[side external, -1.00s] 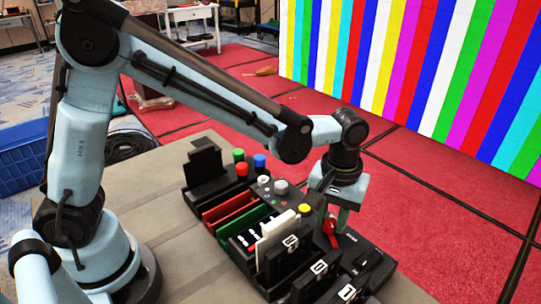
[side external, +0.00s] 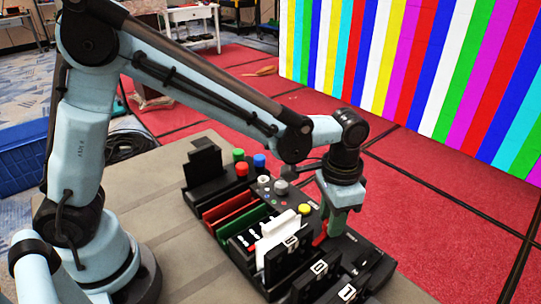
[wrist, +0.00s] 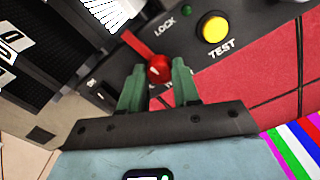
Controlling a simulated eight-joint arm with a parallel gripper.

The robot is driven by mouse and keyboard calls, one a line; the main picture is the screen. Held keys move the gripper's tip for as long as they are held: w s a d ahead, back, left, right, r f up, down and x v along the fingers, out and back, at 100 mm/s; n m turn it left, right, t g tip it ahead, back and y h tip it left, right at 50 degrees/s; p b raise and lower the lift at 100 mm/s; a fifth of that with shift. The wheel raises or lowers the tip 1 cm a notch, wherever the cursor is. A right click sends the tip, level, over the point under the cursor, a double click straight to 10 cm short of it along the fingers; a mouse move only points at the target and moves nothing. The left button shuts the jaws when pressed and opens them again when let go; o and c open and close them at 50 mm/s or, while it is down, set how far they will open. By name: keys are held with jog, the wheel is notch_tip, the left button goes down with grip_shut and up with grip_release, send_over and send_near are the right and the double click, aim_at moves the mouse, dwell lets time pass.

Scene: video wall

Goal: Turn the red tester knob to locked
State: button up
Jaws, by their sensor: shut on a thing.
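The red tester knob (wrist: 159,68) is a round cap with a red bar, on a black panel. In the wrist view its bar points up and left, with the LOCK label (wrist: 165,27) up and right of the bar's tip. The green fingers of my gripper (wrist: 158,80) are shut on the knob, one on each side. A second label below the knob is mostly hidden by the fingers. In the side view my gripper (side external: 335,222) reaches down to the panel, and only a bit of the red knob (side external: 320,239) shows.
A yellow TEST button (wrist: 215,30) and a small green light (wrist: 187,10) sit close to the knob. Black numbered blocks (side external: 318,270) and upright white cards (side external: 276,232) stand beside it. Red carpet (side external: 430,210) lies beyond the panel.

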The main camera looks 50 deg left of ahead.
jog(key=shift+m, duration=0.6)
jog(key=o, duration=1.1)
jog(key=shift+c, duration=0.2)
jog(key=shift+r, duration=0.15)
notch_tip(320, 180, up, 12)
jog(key=s+a+f+n+t, duration=0.2)
jog(key=s+a+n+t, duration=0.1)
jog(key=a, duration=0.5)
jog(key=s+a+f+n+t, duration=0.2)
jog(key=s+a+n+t, duration=0.1)
jog(key=a, duration=0.6)
jog(key=s+t, duration=0.1)
jog(key=s, duration=0.1)
jog(key=shift+s, duration=0.3)
